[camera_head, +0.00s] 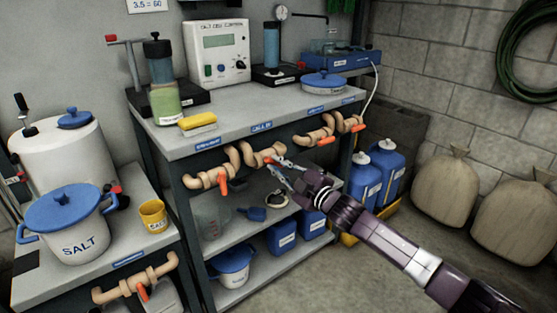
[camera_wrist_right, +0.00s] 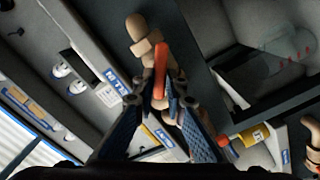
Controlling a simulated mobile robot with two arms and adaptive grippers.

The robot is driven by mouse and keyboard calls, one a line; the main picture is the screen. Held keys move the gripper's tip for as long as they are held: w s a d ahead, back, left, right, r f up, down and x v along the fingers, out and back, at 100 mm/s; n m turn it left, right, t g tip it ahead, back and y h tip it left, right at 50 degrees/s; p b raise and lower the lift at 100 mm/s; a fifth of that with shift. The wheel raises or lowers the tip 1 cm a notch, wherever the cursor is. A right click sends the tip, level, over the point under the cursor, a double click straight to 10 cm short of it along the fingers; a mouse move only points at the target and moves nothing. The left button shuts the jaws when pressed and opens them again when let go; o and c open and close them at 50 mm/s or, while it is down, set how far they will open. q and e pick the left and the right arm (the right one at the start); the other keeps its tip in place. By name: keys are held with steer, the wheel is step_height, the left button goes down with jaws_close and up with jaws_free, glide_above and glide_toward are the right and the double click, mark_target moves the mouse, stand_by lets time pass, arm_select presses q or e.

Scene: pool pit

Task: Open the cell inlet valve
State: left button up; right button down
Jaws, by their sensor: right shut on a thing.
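The cell inlet valve (camera_head: 249,155) is a tan pipe fitting under the bench's front edge, below the label "CELL IN" (camera_head: 262,127). Its orange handle (camera_head: 270,160) is mostly hidden by my fingers. My right gripper (camera_head: 279,163) reaches in from the lower right and is shut on this handle. In the right wrist view the orange handle (camera_wrist_right: 161,62) stands between the fingertips of my right gripper (camera_wrist_right: 159,97), with the tan pipe (camera_wrist_right: 138,28) behind it. My left gripper is not in view.
Neighbouring valves have orange handles: one to the left (camera_head: 223,186), others to the right (camera_head: 326,141). The shelf below holds a blue-lidded pot (camera_head: 232,266) and blue canisters (camera_head: 281,237). Sacks (camera_head: 446,188) stand by the right wall. The floor at front is clear.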

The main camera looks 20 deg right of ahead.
steer(key=n+p, duration=0.1)
steer(key=n, duration=0.3)
steer(key=shift+a+f+p, duration=0.1)
steer(key=shift+p, duration=0.2)
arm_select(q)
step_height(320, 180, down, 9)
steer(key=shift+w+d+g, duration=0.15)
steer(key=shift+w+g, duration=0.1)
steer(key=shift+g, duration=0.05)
arm_select(e)
steer(key=shift+f+n, duration=0.2)
steer(key=shift+n, duration=1.3)
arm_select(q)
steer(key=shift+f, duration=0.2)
arm_select(e)
steer(key=c, duration=2)
jaws_free()
steer(key=shift+o, duration=0.2)
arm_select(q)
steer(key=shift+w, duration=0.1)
arm_select(e)
steer(key=v, duration=1.2)
